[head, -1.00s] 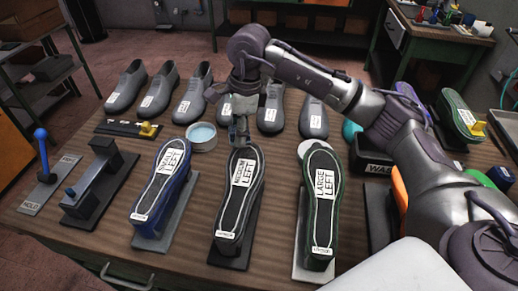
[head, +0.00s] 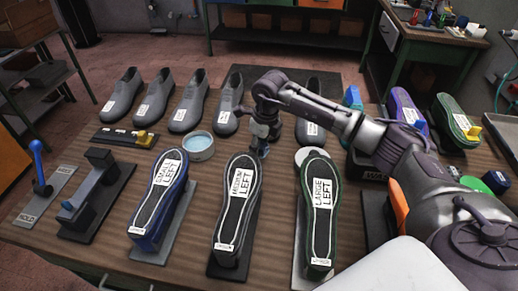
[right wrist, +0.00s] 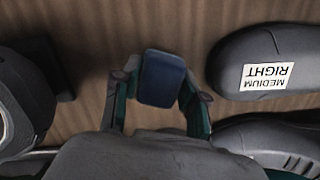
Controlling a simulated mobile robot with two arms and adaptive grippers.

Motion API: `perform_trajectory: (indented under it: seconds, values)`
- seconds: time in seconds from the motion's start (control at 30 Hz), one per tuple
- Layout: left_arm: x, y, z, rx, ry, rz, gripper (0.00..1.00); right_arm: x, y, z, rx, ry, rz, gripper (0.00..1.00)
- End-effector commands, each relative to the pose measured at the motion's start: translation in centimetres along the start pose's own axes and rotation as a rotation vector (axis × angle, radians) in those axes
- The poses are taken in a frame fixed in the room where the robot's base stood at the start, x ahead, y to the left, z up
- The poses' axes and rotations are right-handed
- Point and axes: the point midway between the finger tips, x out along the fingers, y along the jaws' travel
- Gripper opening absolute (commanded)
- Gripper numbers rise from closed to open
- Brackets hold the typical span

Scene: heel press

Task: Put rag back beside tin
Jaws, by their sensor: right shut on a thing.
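The round tin (head: 199,145) with pale blue contents stands on the bench left of my right gripper. My right gripper (head: 263,144) is above the bench, just behind the top of the medium left sole form (head: 239,190). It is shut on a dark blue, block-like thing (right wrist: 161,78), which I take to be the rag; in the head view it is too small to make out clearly. In the right wrist view the gripper's fingers (right wrist: 160,95) close on its two sides. The tin is not seen in the right wrist view. My left gripper is not in view.
Grey shoes (head: 185,106) stand in a row at the back. The small left form (head: 160,195) and large left form (head: 320,205) flank the medium one. A blue-handled lever (head: 37,160) is at left. Bare bench shows between the tin and my gripper.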

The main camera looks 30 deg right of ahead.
Motion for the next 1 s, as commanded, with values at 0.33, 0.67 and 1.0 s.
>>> perform_trajectory:
  seconds: [0.33, 0.67, 1.0]
  values:
    - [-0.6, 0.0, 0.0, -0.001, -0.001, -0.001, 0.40, 2.2, 0.0, -0.3, -0.001, 0.000, 0.001, 0.10]
    - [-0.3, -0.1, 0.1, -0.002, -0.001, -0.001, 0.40, 2.5, 0.1, -0.4, -0.001, 0.000, 0.001, 0.68]
    - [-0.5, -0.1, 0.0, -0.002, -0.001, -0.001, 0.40, 2.2, 0.1, -0.3, -0.001, 0.000, 0.001, 0.68]
